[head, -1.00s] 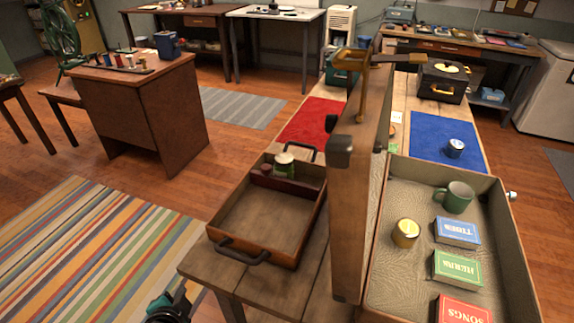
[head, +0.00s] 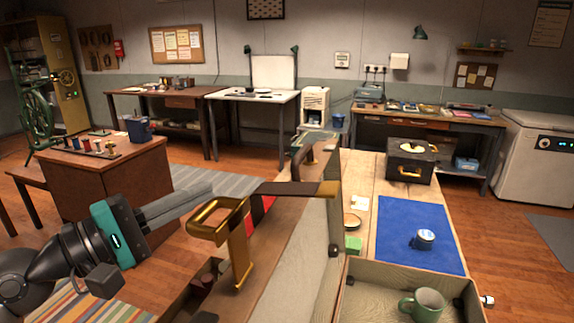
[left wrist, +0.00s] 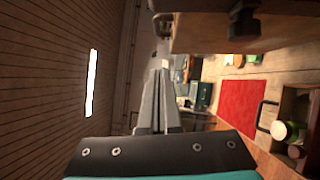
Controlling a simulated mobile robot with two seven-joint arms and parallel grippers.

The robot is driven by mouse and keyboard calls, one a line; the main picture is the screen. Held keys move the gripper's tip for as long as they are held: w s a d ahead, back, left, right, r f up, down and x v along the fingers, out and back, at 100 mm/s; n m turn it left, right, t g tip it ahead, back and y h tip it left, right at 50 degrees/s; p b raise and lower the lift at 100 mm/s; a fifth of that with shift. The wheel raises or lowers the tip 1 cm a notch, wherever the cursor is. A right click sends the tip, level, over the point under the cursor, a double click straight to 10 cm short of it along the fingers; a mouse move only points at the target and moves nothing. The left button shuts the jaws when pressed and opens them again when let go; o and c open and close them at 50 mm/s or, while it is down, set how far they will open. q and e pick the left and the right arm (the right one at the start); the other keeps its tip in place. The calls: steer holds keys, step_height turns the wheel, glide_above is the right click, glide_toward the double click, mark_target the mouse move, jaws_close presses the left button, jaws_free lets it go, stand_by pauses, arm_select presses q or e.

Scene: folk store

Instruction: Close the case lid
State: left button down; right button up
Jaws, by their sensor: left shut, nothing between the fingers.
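The case stands open on the wooden table in the head view. Its lid (head: 311,258) is raised, seen nearly edge-on, with the pale lining facing right and a brass latch (head: 240,250) on its edge. The case body (head: 374,303) lies to the right of the lid, with a green mug (head: 422,304) inside. My left gripper (head: 206,190) is shut and empty, on the left, outer side of the lid. In the left wrist view the shut fingers (left wrist: 160,78) show, with wood that looks like the lid (left wrist: 205,30) above them. My right gripper is not seen.
A blue mat (head: 405,235) with a small tin (head: 424,239) and a black box (head: 410,162) lie beyond the case.

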arm_select(q)
steer(key=w+d+r+p, duration=0.1)
steer(key=w+d+p, duration=0.3)
steer(key=d, duration=0.7)
steer(key=shift+r+m+p, duration=0.15)
steer(key=shift+m+p, duration=0.25)
steer(key=shift+p, duration=0.3)
steer(key=shift+a, duration=0.1)
